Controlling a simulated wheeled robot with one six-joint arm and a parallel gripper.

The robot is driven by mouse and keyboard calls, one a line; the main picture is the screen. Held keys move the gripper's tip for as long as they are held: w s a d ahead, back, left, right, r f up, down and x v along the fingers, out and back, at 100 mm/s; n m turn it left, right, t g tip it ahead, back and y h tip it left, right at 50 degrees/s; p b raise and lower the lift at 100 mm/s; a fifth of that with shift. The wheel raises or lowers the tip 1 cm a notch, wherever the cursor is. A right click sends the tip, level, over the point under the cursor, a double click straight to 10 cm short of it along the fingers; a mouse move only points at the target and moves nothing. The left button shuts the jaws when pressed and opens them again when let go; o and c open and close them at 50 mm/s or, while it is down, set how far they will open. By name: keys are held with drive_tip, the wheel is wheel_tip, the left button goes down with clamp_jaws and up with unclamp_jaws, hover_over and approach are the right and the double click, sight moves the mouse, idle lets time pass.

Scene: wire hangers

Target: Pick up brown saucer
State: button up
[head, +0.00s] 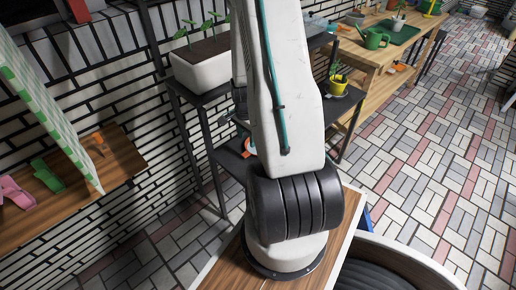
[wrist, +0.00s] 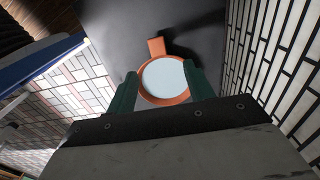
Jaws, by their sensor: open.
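A round orange-brown dish (wrist: 163,102) with a pale inside, which looks like the brown saucer, lies on a dark surface in the wrist view. My gripper (wrist: 161,72) is open, with one dark green finger on each side of the dish. The fingertips overlap its left and right edges in the picture; I cannot tell whether they touch it. In the head view my arm hides most of the gripper and the dish.
A tiled brick wall (wrist: 285,60) stands close on the right. In the head view, the dark shelf rack holds a white planter (head: 203,66) and a yellow pot (head: 338,86) above a lower shelf.

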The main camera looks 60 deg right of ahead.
drive_tip(key=f, duration=0.8)
drive_tip(key=shift+s+d, duration=0.15)
drive_tip(key=shift+d, duration=0.05)
drive_tip(key=shift+c, duration=0.2)
clamp_jaws()
